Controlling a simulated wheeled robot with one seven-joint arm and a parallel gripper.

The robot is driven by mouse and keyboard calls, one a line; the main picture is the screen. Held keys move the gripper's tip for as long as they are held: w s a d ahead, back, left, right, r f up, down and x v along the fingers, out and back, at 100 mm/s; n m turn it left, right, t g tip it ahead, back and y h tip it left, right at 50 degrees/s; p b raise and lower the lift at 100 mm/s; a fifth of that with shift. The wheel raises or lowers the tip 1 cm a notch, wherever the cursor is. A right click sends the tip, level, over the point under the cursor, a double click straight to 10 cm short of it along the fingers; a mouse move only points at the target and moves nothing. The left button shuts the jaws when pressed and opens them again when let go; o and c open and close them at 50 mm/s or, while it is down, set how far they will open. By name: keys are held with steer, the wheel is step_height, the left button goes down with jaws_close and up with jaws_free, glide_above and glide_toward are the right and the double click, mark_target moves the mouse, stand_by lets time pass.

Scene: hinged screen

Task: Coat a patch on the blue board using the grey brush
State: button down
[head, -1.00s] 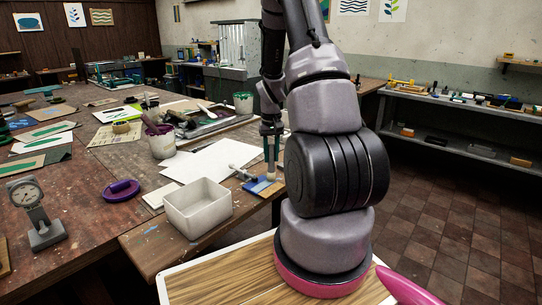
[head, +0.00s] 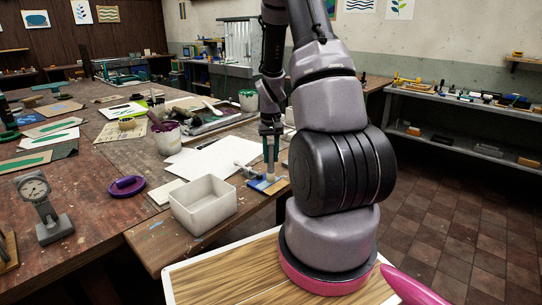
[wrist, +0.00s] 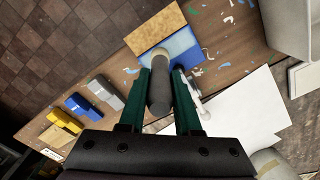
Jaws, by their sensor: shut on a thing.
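The blue board (wrist: 186,46) lies flat on the bench beside a tan piece. Its surface shows a darker and a lighter blue area. The head view shows the board (head: 257,185) small, below my gripper (head: 270,142). My gripper (wrist: 160,88) is shut on the grey brush (wrist: 160,92), with a green finger on each side of its handle. The brush (head: 270,172) stands about upright with its pale head down at the board. I cannot tell whether the head touches the surface.
Blue, grey and yellow blocks (wrist: 82,107) lie left of the board in the wrist view. White paper (wrist: 240,115) lies to the right. Paint flecks dot the bench.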

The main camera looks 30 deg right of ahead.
steer(key=shift+a, duration=0.1)
steer(key=shift+s+a, duration=0.3)
steer(key=shift+a, duration=0.4)
steer(key=shift+s+a, duration=0.25)
steer(key=shift+a, duration=0.45)
steer(key=a, duration=0.1)
steer(key=s+a, duration=0.1)
steer(key=a, duration=0.1)
steer(key=shift+d+r, duration=0.1)
steer(key=shift+r, duration=2.45)
